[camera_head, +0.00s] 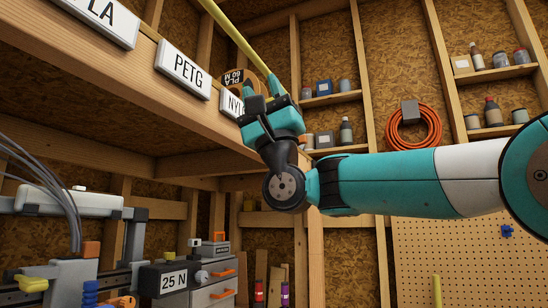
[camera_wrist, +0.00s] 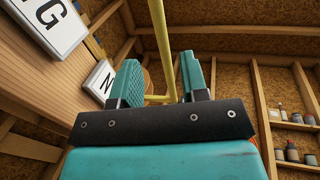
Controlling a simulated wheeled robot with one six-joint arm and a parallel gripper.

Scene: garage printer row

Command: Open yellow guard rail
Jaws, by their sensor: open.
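The yellow guard rail (camera_head: 232,35) is a thin bar high up, slanting from the top edge down to my gripper in the head view. In the wrist view the guard rail (camera_wrist: 161,40) comes down from the top, and a short yellow crosspiece shows between the fingers. My gripper (camera_head: 264,94) is raised at the shelf front. In the wrist view my gripper (camera_wrist: 159,80) has its fingers apart, one on each side of the rail's lower end. I cannot tell whether either finger touches it.
A wooden shelf beam with labels PLA, PETG (camera_head: 184,70) and a partly hidden NYL label (camera_head: 231,103) runs beside my gripper on the left. A spool (camera_head: 240,78) sits behind it. An orange cable coil (camera_head: 414,128) hangs behind.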

